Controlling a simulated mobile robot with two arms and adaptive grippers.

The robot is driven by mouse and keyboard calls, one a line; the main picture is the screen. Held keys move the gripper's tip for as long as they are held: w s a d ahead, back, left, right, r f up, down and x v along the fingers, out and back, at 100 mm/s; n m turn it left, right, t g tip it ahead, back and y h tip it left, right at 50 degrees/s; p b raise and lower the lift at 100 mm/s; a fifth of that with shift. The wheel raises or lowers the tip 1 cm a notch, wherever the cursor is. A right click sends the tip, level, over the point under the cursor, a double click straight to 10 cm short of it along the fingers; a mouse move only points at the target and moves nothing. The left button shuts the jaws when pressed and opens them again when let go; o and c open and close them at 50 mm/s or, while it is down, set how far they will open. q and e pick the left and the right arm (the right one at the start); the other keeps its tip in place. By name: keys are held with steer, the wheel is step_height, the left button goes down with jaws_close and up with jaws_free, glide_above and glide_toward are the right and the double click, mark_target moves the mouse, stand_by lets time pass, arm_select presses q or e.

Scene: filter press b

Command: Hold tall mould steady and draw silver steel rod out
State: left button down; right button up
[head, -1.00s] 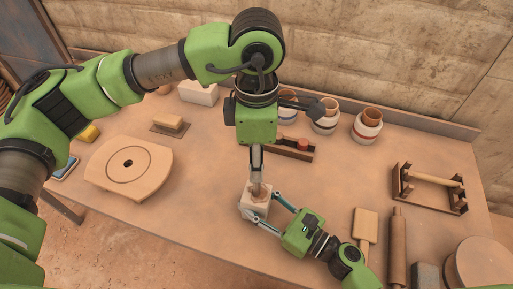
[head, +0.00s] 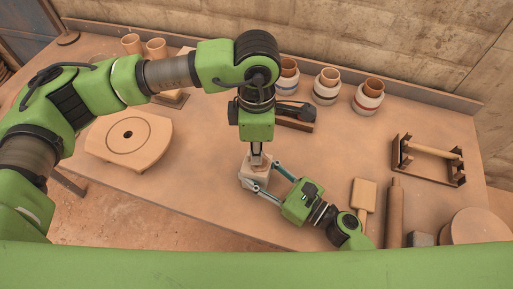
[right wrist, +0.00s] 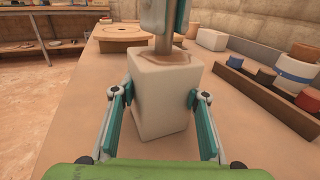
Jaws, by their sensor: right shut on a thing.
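The tall mould (right wrist: 159,92) is a pale upright block with a brownish top, standing on the table. It also shows in the head view (head: 254,171). My right gripper (head: 257,182) is shut on the mould, one finger on each side. The silver steel rod (right wrist: 163,46) stands upright out of the mould's top in the right wrist view; its lower part is hidden inside. My left gripper (head: 256,160) points straight down above the mould, its fingers at the rod's upper part. Whether they clamp the rod is not clear.
A round disc on a board (head: 128,136) lies left. Several banded pots (head: 327,84) stand at the back, behind a dark wooden rack (head: 296,122). A wooden stand (head: 429,160), paddle (head: 364,194) and rolling pin (head: 394,213) lie right. Bare table surrounds the mould.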

arm_select(q)
steer(key=shift+r, duration=0.1)
steer(key=shift+r, duration=4.15)
steer(key=shift+r, duration=0.55)
arm_select(e)
steer(key=o, duration=1.5)
steer(key=v, duration=0.7)
steer(key=shift+s+d, duration=0.15)
steer(key=shift+d, duration=0.1)
steer(key=shift+f, duration=0.1)
